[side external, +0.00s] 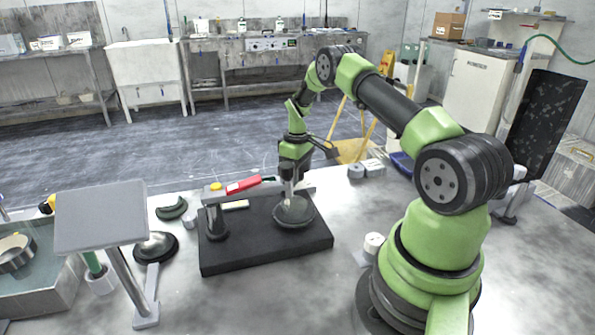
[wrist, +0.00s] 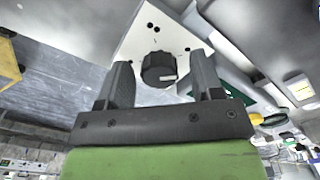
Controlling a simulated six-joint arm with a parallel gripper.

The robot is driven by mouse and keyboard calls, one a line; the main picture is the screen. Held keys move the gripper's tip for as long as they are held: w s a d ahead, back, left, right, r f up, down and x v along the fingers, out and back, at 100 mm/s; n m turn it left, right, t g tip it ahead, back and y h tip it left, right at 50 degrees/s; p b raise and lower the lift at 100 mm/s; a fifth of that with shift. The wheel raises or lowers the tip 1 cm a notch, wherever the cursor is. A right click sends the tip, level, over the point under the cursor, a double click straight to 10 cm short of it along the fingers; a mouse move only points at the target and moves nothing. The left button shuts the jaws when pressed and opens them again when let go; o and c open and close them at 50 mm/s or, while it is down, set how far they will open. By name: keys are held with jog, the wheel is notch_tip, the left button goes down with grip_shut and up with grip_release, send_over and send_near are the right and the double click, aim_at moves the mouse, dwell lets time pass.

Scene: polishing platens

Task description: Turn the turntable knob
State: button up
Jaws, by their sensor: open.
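The knob (wrist: 158,68) is black and round with a white pointer mark, on a white plate (wrist: 140,38) with small dark holes, in the wrist view. My gripper (wrist: 163,80) is open, with one finger on each side of the knob. Gaps show between the fingers and the knob, so it is not gripped. In the side external view my gripper (side external: 289,182) points down over a round platen (side external: 294,213) on a black base (side external: 260,252). I cannot make out the knob in that view.
A red-handled tool (side external: 243,185) and a post with a yellow cap (side external: 215,187) stand left of my gripper. A grey panel on a stand (side external: 100,215) and a water tray (side external: 40,270) are further left. The front middle of the metal table is clear.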

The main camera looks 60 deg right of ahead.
jog(key=c, duration=0.9)
jog(key=shift+m, duration=0.3)
jog(key=m, duration=1.2)
jog(key=shift+m, duration=2.6)
